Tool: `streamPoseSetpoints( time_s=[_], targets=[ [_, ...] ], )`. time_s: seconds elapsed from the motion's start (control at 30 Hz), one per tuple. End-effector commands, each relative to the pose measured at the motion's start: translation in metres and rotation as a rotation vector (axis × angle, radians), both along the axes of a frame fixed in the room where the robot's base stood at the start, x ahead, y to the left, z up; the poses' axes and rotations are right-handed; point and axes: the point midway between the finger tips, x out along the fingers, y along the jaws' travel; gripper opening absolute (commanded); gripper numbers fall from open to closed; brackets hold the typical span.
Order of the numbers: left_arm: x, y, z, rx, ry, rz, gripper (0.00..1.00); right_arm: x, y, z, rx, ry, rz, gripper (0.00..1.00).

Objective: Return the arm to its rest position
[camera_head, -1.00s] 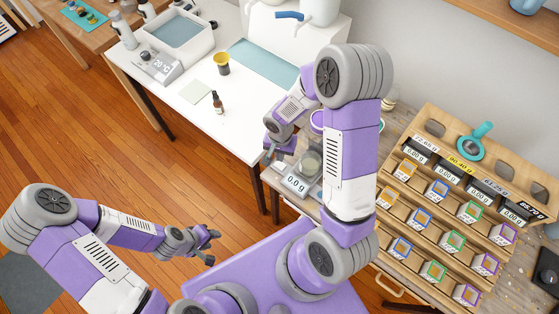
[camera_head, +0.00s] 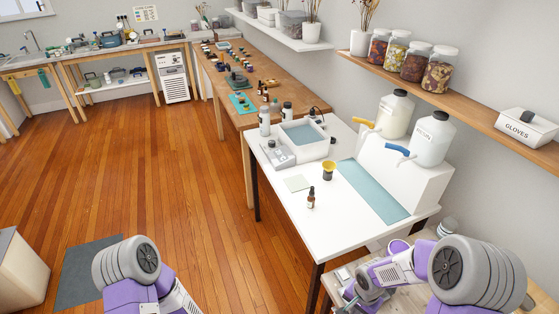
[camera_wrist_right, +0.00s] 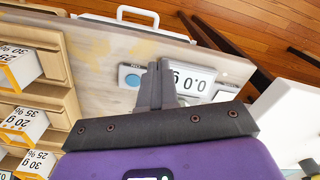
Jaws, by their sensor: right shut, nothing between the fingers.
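My right arm (camera_head: 470,270) comes in at the bottom right of the head view. Its gripper (camera_head: 350,300) is low at the picture's bottom edge, over the wooden bench. In the right wrist view the two fingers of my right gripper (camera_wrist_right: 160,85) are together, with nothing between them. They show in front of a scale whose display (camera_wrist_right: 188,82) reads 0.0; I cannot tell the distance between them. My left arm (camera_head: 130,270) shows at the bottom left of the head view, and its gripper is outside the picture.
The white table (camera_head: 345,235) holds a yellow cup (camera_head: 328,171), a brown dropper bottle (camera_head: 311,198) and resin jugs (camera_head: 432,140). In the right wrist view, a wooden rack (camera_wrist_right: 72,100) with labelled boxes (camera_wrist_right: 22,122) stands at left. Open wooden floor (camera_head: 190,190) lies left of the table.

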Motion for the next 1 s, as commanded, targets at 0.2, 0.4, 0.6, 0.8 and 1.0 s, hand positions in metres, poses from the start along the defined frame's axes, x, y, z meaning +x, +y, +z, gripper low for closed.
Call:
streamPoseSetpoints(
  time_s=[0.2,0.4,0.6,0.8,1.0],
  targets=[
    [0.001,0.000,0.000,0.000,-0.002,0.001,0.43,-0.022,0.038,-0.033,0.130,0.011,0.133,0.00],
    [0.000,0.000,0.000,0.000,-0.001,-0.001,0.43,-0.044,0.072,-0.060,0.240,-0.012,0.249,0.00],
    [0.000,0.000,0.000,0.000,0.000,0.000,0.43,-0.078,0.109,-0.091,0.332,-0.071,0.386,0.00],
    [0.000,0.000,0.000,0.000,-0.001,0.000,0.43,-0.104,0.126,-0.109,0.339,-0.121,0.493,0.00],
    [0.000,0.000,0.000,0.000,0.000,0.000,0.43,-0.109,0.128,-0.113,0.330,-0.137,0.526,0.00]
  ],
)
